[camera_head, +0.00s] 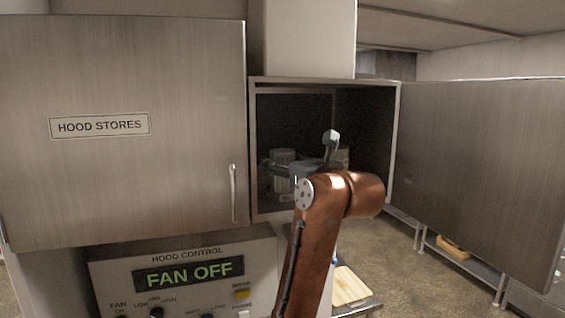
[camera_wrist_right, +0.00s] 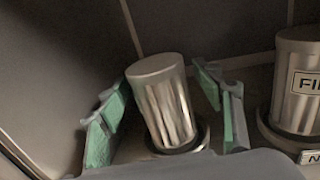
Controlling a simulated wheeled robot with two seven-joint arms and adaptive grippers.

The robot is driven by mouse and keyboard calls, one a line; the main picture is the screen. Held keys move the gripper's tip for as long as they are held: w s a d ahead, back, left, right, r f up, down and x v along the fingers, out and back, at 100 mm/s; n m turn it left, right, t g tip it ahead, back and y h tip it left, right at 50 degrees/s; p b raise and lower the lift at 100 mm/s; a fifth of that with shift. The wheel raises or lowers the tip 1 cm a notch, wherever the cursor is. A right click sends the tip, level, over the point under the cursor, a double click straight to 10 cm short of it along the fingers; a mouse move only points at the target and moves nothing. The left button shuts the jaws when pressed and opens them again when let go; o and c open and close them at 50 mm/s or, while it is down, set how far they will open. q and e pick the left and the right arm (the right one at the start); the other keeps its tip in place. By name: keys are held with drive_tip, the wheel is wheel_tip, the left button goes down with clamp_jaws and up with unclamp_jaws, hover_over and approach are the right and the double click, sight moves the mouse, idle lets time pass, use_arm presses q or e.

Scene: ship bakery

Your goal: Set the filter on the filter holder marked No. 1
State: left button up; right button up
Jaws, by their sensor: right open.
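In the right wrist view a plain shiny metal cylinder (camera_wrist_right: 163,100) stands between the fingers of my right gripper (camera_wrist_right: 160,105), its base at a dark round ring. The green-padded fingers are open, one on each side, with gaps to the cylinder. To the right, a second metal cylinder (camera_wrist_right: 298,95) with a label starting "FI" stands on a round holder (camera_wrist_right: 268,132). That holder's plate starts with "N"; its number is cut off. In the head view my right gripper (camera_head: 305,165) is inside the open cabinet, near a pale cylinder (camera_head: 283,156). My left gripper is out of view.
The cabinet (camera_head: 324,82) has its right door (camera_head: 485,165) swung wide open; the left door (camera_head: 125,185), marked HOOD STORES, is shut. A hood control panel (camera_head: 190,255) reading FAN OFF is below. The cabinet walls leave little room around my gripper.

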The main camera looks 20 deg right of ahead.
drive_tip(key=shift+r, duration=0.25)
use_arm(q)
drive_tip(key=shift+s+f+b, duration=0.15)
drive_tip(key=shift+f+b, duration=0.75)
use_arm(e)
drive_tip(key=s+d, duration=0.2)
drive_tip(key=s, duration=0.9)
drive_tip(key=shift+s+d, duration=0.2)
drive_tip(key=shift+s, duration=0.2)
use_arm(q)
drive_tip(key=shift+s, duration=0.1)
use_arm(e)
drive_tip(key=shift+a+f, duration=0.1)
